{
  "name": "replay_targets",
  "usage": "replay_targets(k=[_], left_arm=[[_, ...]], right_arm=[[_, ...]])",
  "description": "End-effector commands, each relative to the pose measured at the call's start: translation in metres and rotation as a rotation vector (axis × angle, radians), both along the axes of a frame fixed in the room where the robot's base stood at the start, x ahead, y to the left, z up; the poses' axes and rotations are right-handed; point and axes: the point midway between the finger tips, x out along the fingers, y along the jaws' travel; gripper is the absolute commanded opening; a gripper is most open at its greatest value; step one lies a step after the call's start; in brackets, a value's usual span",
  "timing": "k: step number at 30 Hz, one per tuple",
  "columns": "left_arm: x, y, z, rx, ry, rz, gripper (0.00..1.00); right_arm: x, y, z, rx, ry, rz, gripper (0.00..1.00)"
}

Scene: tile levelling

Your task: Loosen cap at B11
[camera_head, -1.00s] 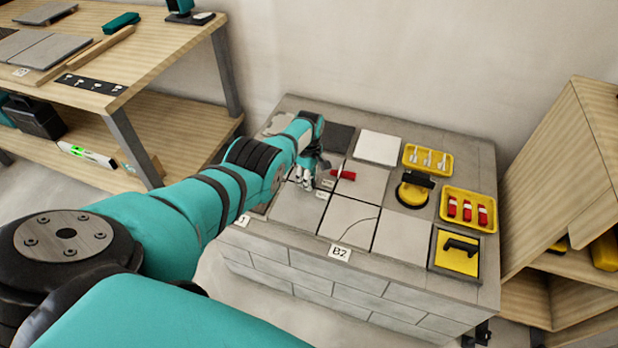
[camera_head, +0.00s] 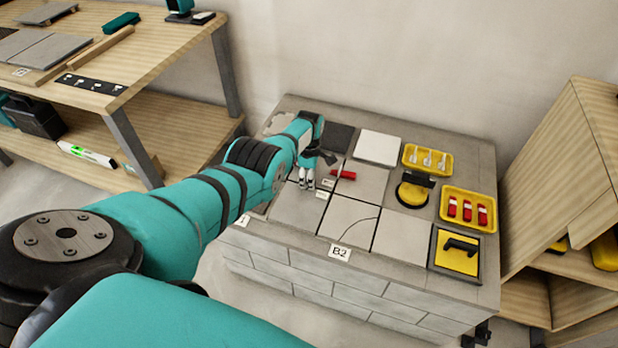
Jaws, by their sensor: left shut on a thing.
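My left gripper (camera_head: 307,184) is low over the grey tiles on the brick-sided bench, at a joint near the left side. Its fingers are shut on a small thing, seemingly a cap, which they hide. Small labels (camera_head: 321,195) stand right beside the fingers, too small to read. A red cap (camera_head: 343,174) with a pale upright stem sits on the tile joint just right of the gripper, apart from it. A tile (camera_head: 347,222) with a thin curved line lies in front, by the B2 label (camera_head: 339,252). My right gripper is not in view.
Yellow trays hold white clips (camera_head: 427,160) and red caps (camera_head: 468,210) on the right. A yellow-and-black suction cup (camera_head: 413,194) and a yellow pad (camera_head: 457,250) lie nearby. A white tile (camera_head: 377,147) lies at the back. A wooden workbench (camera_head: 165,60) stands left.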

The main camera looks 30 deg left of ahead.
Motion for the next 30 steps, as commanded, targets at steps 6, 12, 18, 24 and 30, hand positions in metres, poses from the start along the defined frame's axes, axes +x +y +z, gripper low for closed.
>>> replay_targets(k=[6, 12, 18, 24, 30], left_arm=[[0.001, 0.001, 0.001, 0.002, -0.003, -0.001, 0.37], [0.001, 0.0, 0.001, 0.001, -0.002, -0.002, 0.53], [0.0, 0.0, 0.001, 0.0, -0.001, -0.002, 0.53], [0.002, 0.0, 0.007, 0.0, -0.004, -0.002, 0.53], [0.0, 0.0, 0.025, 0.002, -0.005, -0.002, 0.53]], right_arm=[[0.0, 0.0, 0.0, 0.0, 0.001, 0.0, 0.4], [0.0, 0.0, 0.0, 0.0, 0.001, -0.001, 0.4], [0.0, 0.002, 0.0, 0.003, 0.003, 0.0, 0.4], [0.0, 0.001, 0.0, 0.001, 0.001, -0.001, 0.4], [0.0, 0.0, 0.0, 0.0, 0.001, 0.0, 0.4]])
